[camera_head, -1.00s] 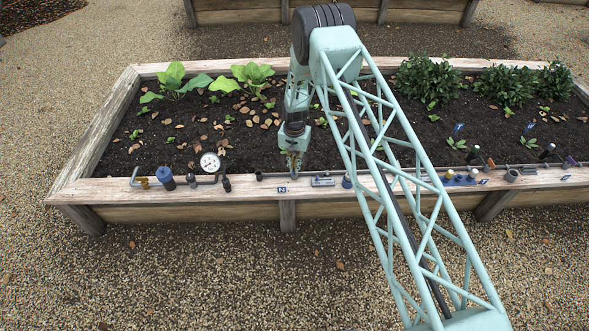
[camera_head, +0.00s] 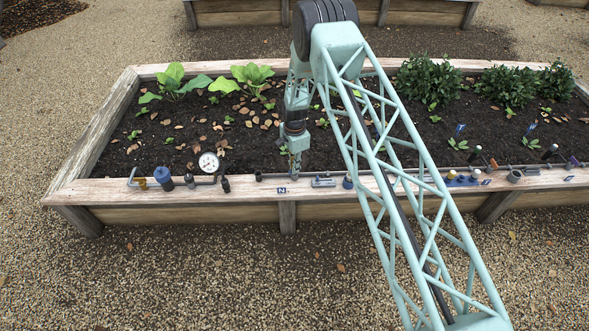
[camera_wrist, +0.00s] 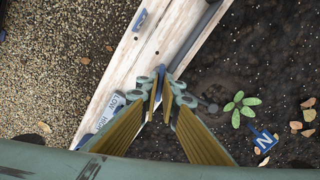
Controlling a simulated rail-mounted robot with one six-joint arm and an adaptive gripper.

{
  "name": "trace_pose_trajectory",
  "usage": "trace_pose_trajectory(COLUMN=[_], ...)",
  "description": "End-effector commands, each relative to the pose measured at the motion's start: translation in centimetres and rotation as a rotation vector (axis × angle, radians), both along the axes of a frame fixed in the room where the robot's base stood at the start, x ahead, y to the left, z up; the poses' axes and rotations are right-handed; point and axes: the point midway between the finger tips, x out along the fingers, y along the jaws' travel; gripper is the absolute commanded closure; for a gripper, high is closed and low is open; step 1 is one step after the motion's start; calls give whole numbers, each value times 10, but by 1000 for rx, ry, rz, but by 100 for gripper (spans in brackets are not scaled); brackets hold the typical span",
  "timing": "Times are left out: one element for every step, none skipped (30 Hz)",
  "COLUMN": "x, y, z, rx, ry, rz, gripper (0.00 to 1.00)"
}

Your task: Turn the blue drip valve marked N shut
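My gripper (camera_head: 295,168) points down over the inner edge of that plank, just behind and right of this label. In the wrist view the fingertips of my gripper (camera_wrist: 166,82) are close together above the plank's edge, and the yellow pads narrow towards them. A thin blue sliver shows near the tips, but I cannot tell if it is the valve or if the fingers touch it. The valve's body is not clearly visible; my gripper probably covers it.
A pressure gauge (camera_head: 209,162) and a blue cylinder (camera_head: 164,178) stand at left on the plank (camera_head: 110,190). A LOW/HIGH part (camera_wrist: 108,112) lies near my fingers. A blue N tag (camera_wrist: 263,141) and a seedling (camera_wrist: 240,107) are in the soil beside them.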

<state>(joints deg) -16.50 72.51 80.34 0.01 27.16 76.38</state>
Motion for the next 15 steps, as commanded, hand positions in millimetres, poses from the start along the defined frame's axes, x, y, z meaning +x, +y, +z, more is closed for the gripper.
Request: trace_pose_trajectory(x=[1, 1, 1, 1, 1, 1, 1, 1, 1, 1, 1, 1, 1, 1, 1], y=[0, 0, 0, 0, 0, 0, 0, 0, 0, 0, 0, 0, 0, 0, 0], z=[0, 0, 0, 0, 0, 0, 0, 0, 0, 0, 0, 0, 0, 0, 0], rx=[0, 0, 0, 0, 0, 0, 0, 0, 0, 0, 0, 0, 0, 0, 0], ry=[-1, -1, -1, -1, -1, -1, -1, -1, -1, -1, -1, -1, -1, -1, -1], rz=[-35, -59, -91, -114, -138, -169, -192, -213, -241, -262, -282, -305, -323, -339, -358], gripper=[100, 100, 100, 100, 100, 100, 100, 100, 100, 100, 100, 100, 100, 100, 100])
